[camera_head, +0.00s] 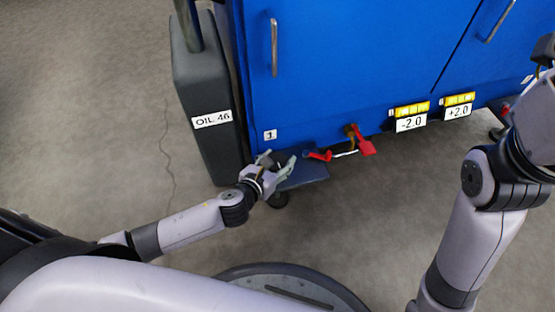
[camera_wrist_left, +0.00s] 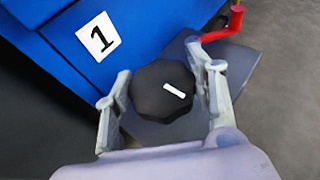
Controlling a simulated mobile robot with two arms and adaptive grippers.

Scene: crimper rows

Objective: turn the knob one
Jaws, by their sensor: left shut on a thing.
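The black many-sided knob (camera_wrist_left: 160,92) with a white pointer mark shows in the left wrist view, beside the label "1" (camera_wrist_left: 98,37) on the blue cabinet. The pointer mark slants, its right end lower. My left gripper (camera_head: 276,162) is at the cabinet's lower left corner in the head view, just below the same label (camera_head: 270,135). Its two fingers are on either side of the knob and shut on it. The knob itself is hidden by the gripper in the head view. My right arm comes in at the right; its gripper is outside the picture.
A red-handled lever (camera_head: 365,142) and another red handle (camera_head: 318,155) stick out right of my left gripper. A dark grey shelf (camera_head: 308,172) lies under them. Plates "-2.0" (camera_head: 411,123) and "+2.0" (camera_head: 457,111) are farther right. A grey "OIL 46" unit (camera_head: 205,95) stands at left.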

